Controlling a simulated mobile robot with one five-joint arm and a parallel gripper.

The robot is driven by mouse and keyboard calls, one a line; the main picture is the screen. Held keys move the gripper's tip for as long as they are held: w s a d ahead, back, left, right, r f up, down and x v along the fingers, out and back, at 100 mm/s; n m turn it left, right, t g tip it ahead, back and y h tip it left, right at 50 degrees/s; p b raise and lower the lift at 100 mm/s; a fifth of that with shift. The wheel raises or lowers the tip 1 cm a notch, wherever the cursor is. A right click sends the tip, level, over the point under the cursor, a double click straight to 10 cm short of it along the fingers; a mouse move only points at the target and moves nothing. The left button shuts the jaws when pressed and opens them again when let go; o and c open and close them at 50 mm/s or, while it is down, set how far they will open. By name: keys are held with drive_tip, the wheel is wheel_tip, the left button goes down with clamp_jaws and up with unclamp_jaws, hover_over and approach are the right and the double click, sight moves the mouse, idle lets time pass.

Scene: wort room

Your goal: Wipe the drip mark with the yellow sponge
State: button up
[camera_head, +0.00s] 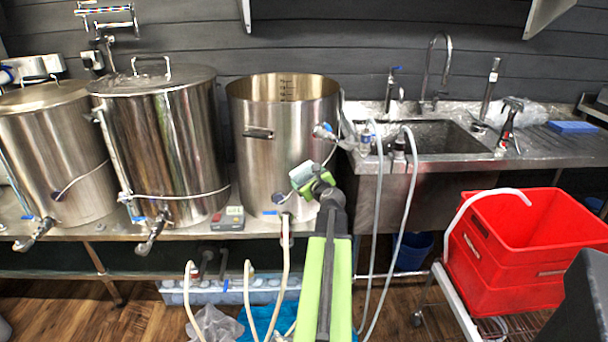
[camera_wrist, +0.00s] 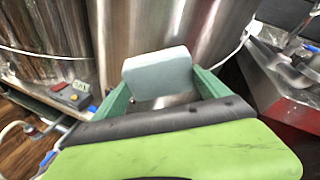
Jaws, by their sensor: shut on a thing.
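My gripper (camera_head: 310,184) is in front of the open steel pot (camera_head: 285,125), near its lower front. It is shut on a pale grey-blue block (camera_head: 301,174), shaped like a sponge; it does not look yellow. In the wrist view my gripper's green fingers (camera_wrist: 160,84) clasp the block (camera_wrist: 157,72) from both sides, with the pot's steel wall (camera_wrist: 205,35) behind it. I cannot tell whether the block touches the pot. I cannot make out a drip mark in either view; my arm and the block hide part of the pot and bench.
Two lidded kettles (camera_head: 165,130) with taps stand left. A small grey device (camera_head: 229,218) with a red button sits on the bench. Hoses hang near my arm. A sink (camera_head: 430,135) with a blue pad (camera_head: 572,127) and a red crate (camera_head: 530,235) are right.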

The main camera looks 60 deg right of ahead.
drive_tip(key=shift+s+a, duration=0.5)
drive_tip(key=shift+s, duration=0.25)
drive_tip(key=shift+s+a, duration=0.45)
drive_tip(key=shift+s, duration=0.2)
drive_tip(key=shift+s+a, duration=0.4)
drive_tip(key=shift+s, duration=0.2)
drive_tip(key=shift+s, duration=0.1)
